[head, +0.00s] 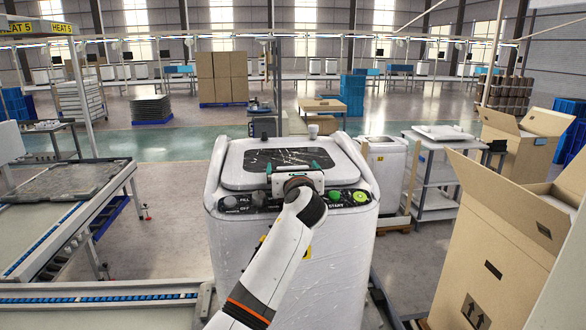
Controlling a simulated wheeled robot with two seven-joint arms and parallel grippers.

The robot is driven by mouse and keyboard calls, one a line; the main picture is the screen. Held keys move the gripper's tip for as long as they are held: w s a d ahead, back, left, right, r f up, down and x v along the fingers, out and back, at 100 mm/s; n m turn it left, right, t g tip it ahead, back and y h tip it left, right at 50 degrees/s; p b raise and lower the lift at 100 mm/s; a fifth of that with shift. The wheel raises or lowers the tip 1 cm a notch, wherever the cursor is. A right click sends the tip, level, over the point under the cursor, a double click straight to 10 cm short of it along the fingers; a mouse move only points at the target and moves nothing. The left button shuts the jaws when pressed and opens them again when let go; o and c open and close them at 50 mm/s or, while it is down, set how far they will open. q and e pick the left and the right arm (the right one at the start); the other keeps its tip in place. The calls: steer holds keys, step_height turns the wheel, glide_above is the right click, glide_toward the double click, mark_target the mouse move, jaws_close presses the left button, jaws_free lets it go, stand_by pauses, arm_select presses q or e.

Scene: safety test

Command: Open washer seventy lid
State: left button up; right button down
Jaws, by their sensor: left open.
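The washer (235,250), a white top-loading machine, stands in the middle of the head view. Its dark, streaked lid (260,158) lies flat and closed on top. The front panel carries knobs and a green START button (361,196). My left gripper (292,167) is open, with its teal-tipped fingers spread over the lid's front edge. I cannot tell whether the fingers touch the lid. My left arm covers the middle of the panel and most of a yellow label on the front. My right gripper is not in view.
Open cardboard boxes (490,255) stand close on the right. A conveyor (60,215) runs along the left. Another white washer (385,160) and a grey cart (437,180) stand behind to the right. Floor shows behind the washer.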

arm_select(q)
steer(key=shift+c, duration=0.4)
steer(key=c, duration=1.3)
steer(key=shift+r+p, duration=0.5)
steer(key=shift+r, duration=0.2)
steer(key=r, duration=0.1)
steer(key=r+p, duration=0.2)
steer(key=r, duration=0.1)
steer(key=shift+w, duration=0.35)
steer(key=w+r, duration=0.1)
steer(key=r, duration=0.1)
steer(key=w+r, duration=0.1)
steer(key=r, duration=0.2)
steer(key=w+r, duration=0.1)
steer(key=r, duration=0.2)
steer(key=shift+a, duration=0.35)
steer(key=shift+w+a+r, duration=0.1)
steer(key=shift+w+r, duration=0.45)
steer(key=shift+r, duration=0.2)
steer(key=shift+w+a+r, duration=0.1)
steer(key=shift+w+r, duration=0.4)
steer(key=shift+r, duration=0.25)
